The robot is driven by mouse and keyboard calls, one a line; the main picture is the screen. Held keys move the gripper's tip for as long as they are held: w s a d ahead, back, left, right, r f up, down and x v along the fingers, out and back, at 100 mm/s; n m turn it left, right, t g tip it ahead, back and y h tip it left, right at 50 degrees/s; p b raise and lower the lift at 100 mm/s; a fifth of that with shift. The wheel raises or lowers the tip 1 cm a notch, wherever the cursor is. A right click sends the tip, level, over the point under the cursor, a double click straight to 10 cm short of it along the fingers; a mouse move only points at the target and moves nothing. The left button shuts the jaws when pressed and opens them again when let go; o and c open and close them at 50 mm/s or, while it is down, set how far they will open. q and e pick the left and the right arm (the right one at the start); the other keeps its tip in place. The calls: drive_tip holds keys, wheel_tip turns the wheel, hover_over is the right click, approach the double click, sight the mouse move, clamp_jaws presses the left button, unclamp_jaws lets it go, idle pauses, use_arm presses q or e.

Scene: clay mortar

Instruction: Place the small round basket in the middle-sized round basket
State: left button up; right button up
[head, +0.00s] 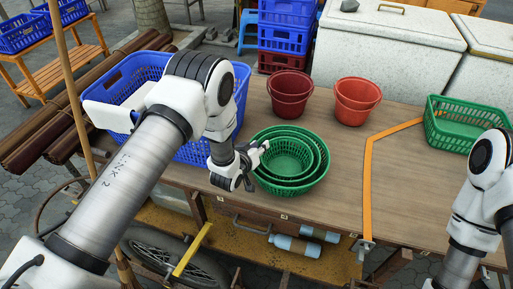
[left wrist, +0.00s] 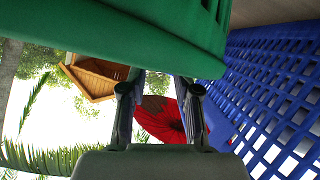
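Green round baskets sit nested on the table in the head view. Their several rims look concentric, with the small round basket (head: 287,158) innermost and the middle-sized round basket (head: 318,160) around it. A larger rim (head: 325,172) lies outside. My left gripper (head: 258,165) is at the left edge of this stack, with its fingers apart. In the left wrist view, the fingers (left wrist: 158,88) stand apart below a green basket wall (left wrist: 120,35) that fills the top. Contact with the rim cannot be told. My right arm shows at the right edge; its gripper is out of view.
A blue crate (head: 150,75) stands left of the baskets, under my left arm. Red pots (head: 290,88) and (head: 357,95) stand behind them. A green rectangular basket (head: 460,125) is at the right. An orange strip (head: 368,190) crosses the table. Table between is clear.

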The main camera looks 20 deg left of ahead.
use_arm(q)
drive_tip(key=shift+r+p, duration=0.45)
drive_tip(key=shift+r, duration=0.2)
drive_tip(key=b+v, duration=0.3)
drive_tip(key=v, duration=0.8)
drive_tip(key=s+a+f+g, duration=0.1)
drive_tip(key=s+f+g, duration=0.3)
drive_tip(key=s, duration=0.6)
drive_tip(key=s+a+f+m+g+y, duration=0.1)
drive_tip(key=s+f+g, duration=0.4)
drive_tip(key=s+f, duration=0.3)
drive_tip(key=s+a+f+m+g, duration=0.1)
drive_tip(key=s+f+g, duration=0.3)
drive_tip(key=s, duration=0.9)
wheel_tip(320, 180, down, 2)
drive_tip(key=shift+a+f+g+y, duration=0.25)
drive_tip(key=shift+a+g+y, duration=0.15)
drive_tip(key=shift+a, duration=0.05)
